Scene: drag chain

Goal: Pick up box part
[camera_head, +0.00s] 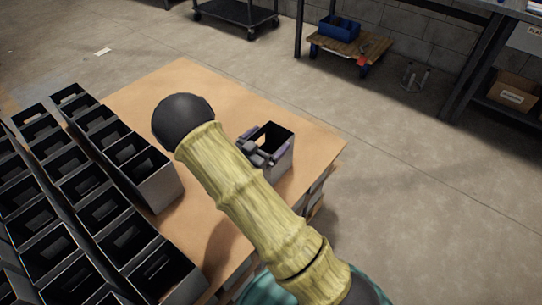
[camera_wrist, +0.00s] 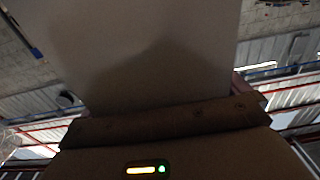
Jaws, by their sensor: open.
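A box part (camera_head: 286,160), dark inside with a grey outer wall and an open top, stands upright on the right part of the wooden table. My gripper (camera_head: 262,151) is at the near left side of this box, with its jaws open. Its purplish fingers overlap the box's rim in the head view; I cannot tell whether they touch it. My arm in a yellowish sleeve hides part of the gripper and the table. In the wrist view a plain greyish surface fills the middle, and I cannot make out the fingers or the box for certain.
Rows of similar dark open boxes (camera_head: 105,207) stand along the left of the wooden table (camera_head: 180,82). The table's far part is bare. On the floor behind are a black cart (camera_head: 237,12) and a low wooden trolley with a blue bin (camera_head: 339,28).

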